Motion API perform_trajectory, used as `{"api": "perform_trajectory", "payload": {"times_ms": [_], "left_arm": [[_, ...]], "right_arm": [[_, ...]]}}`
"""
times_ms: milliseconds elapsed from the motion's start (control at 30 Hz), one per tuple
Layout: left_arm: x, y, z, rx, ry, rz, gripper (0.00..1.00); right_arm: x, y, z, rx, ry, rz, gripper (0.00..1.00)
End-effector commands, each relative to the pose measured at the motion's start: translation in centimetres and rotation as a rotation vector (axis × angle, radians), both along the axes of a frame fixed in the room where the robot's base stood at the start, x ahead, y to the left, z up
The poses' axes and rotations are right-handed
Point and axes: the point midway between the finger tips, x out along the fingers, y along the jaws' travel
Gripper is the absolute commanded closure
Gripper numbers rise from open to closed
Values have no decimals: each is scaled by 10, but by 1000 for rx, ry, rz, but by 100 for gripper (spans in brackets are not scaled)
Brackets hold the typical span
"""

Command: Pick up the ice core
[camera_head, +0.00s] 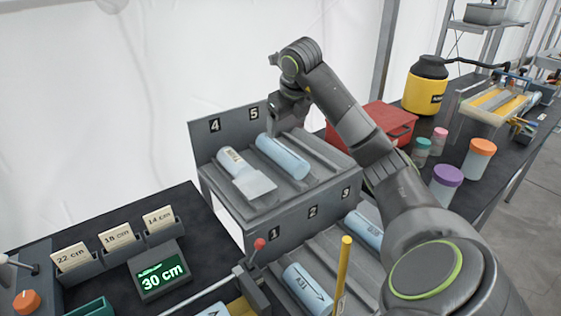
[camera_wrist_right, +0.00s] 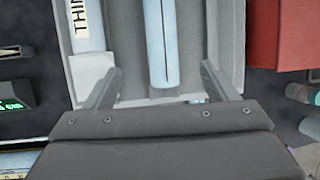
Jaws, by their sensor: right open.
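Several light-blue ice cores lie in a grey numbered rack (camera_head: 290,214). One core (camera_head: 282,156) lies in upper slot 5; in the right wrist view this core (camera_wrist_right: 158,40) has a dark line along it. Another upper core (camera_head: 229,160) in slot 4 carries a printed white label, with a pale square piece (camera_head: 254,184) at its lower end. My left gripper is out of view.
A red box (camera_head: 385,122) stands right of the rack, with capped jars (camera_head: 447,185) and a yellow-black container (camera_head: 426,86) beyond. A display reading 30 cm (camera_head: 160,271) and length cards (camera_head: 117,236) stand left. A yellow rod (camera_head: 343,270) rises in front.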

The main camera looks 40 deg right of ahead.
Motion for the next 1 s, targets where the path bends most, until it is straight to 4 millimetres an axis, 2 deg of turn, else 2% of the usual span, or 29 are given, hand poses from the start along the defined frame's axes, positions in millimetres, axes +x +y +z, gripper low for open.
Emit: {"api": "perform_trajectory", "payload": {"times_ms": [33, 167, 433, 633, 1000], "left_arm": [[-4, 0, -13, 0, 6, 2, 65], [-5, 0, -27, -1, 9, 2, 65], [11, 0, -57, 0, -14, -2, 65], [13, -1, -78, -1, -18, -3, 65], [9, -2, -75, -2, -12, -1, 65]], "right_arm": [[3, 0, -11, 2, -2, 1, 21], [7, -3, -23, 2, -1, 2, 21], [17, -8, -47, 2, -1, 1, 21], [24, -11, -63, 2, -1, 1, 21], [36, -19, -87, 3, 2, 2, 21]]}}
